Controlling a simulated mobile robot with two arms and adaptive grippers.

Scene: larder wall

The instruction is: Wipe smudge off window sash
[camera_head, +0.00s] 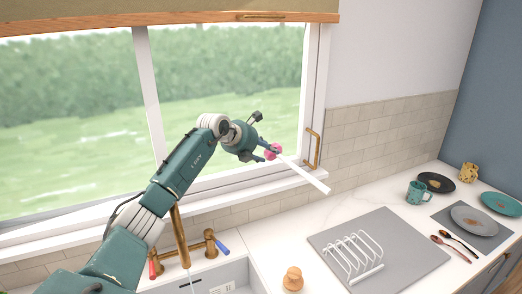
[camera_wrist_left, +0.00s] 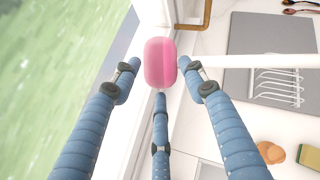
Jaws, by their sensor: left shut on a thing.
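The window sash (camera_head: 309,95) has a white frame around glass with green outside; I cannot make out a smudge on it. My left gripper (camera_head: 268,152) is shut on a pink-and-white tool (camera_head: 273,149), in front of the window's lower right part. The tool's white bar sticks out towards the lower right. In the left wrist view, the pink block (camera_wrist_left: 160,62) shows between my three blue fingers, with the white bar running right. The white frame is just behind it; I cannot tell whether they touch. My right gripper is not in view.
A brass tap (camera_head: 180,236) stands by the sink below my arm. A grey mat (camera_head: 412,254) with a white rack (camera_head: 352,253) lies on the counter. An orange-brown knob-shaped thing (camera_head: 292,279) and a yellow sponge (camera_wrist_left: 309,156) are near. A mug (camera_head: 418,192) and plates stand right.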

